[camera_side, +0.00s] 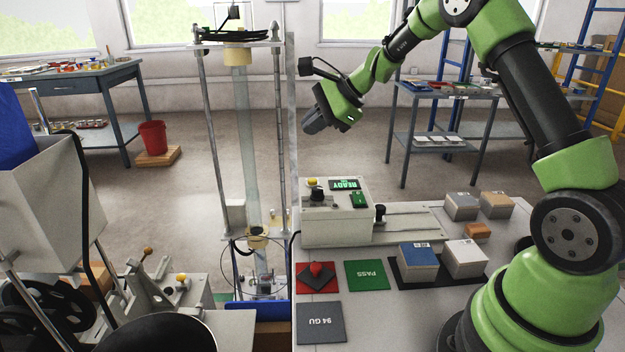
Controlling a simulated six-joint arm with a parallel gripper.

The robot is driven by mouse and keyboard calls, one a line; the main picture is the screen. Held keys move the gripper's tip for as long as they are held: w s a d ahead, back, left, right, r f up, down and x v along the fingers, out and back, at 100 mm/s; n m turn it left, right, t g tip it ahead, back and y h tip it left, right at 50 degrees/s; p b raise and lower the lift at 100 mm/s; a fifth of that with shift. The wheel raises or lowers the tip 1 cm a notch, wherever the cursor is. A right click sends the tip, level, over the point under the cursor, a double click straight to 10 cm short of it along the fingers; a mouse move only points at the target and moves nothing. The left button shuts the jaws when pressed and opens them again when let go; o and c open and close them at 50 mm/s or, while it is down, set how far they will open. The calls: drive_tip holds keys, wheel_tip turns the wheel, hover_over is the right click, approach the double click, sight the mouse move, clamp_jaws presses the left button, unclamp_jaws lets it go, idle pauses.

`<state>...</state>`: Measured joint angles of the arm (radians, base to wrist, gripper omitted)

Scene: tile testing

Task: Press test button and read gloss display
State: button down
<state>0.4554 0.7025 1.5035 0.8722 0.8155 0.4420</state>
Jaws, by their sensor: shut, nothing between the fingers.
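The gloss tester is a grey box (337,227) on the table, left of my arm's base. Its small green-lit display (345,184) reads "READY" and appears upside down. A green button or panel (359,200) sits below the display. A yellow button (312,182) and a black knob (316,195) are on its left part. Which one is the test button I cannot tell. My gripper (308,128) is shut and empty, in the air above and to the left of the tester, touching nothing.
Tile stacks (418,262) stand on a black mat. A tall column rig (240,150) stands left.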

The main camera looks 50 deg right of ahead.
sight(313, 181)
drive_tip(key=shift+f, duration=4.4)
drive_tip(key=shift+f, duration=0.4)
drive_tip(key=shift+f, duration=0.5)
drive_tip(key=shift+r, duration=0.9)
drive_tip(key=shift+r, duration=0.1)
